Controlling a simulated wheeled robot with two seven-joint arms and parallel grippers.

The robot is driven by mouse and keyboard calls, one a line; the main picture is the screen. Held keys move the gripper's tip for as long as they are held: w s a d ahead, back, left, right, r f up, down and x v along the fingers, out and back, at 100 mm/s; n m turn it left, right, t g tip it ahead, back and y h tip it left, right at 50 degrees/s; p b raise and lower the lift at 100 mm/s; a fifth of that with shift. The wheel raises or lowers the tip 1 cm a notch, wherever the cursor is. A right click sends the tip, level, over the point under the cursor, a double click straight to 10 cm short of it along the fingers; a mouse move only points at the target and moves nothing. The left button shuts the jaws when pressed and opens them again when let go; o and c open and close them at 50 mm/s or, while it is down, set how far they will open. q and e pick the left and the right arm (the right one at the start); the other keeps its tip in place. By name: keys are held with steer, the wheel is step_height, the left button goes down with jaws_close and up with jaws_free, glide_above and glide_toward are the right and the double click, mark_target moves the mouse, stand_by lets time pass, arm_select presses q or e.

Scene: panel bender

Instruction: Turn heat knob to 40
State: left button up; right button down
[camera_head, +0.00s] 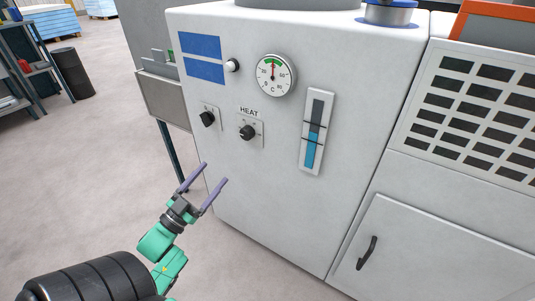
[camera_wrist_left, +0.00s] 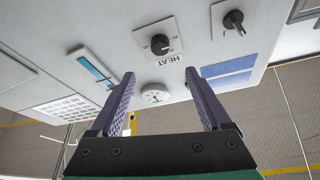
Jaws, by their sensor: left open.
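The heat knob (camera_head: 247,132) is a black round knob on a square plate under the "HEAT" label, on the front of a white machine. It also shows in the left wrist view (camera_wrist_left: 160,44), upside down, beyond the fingertips. A round temperature gauge (camera_head: 276,75) marked in C sits above it, with its red needle pointing up into a green band. My left gripper (camera_head: 216,172) is open and empty, below and left of the heat knob and apart from it. Its purple fingers frame the gauge in the left wrist view (camera_wrist_left: 160,73). My right gripper is not seen.
A second black knob (camera_head: 207,118) is left of the heat knob. A vertical blue level gauge (camera_head: 315,132) is to the right. A small white button (camera_head: 232,65) and blue labels (camera_head: 204,70) are above. A cabinet door handle (camera_head: 367,253) is lower right.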

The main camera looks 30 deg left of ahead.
mark_target(244, 137)
arm_select(q)
steer(key=x, duration=1.4)
steer(key=shift+w+a+f+b, duration=0.1)
steer(key=shift+b, duration=0.3)
steer(key=shift+w, duration=0.15)
jaws_close()
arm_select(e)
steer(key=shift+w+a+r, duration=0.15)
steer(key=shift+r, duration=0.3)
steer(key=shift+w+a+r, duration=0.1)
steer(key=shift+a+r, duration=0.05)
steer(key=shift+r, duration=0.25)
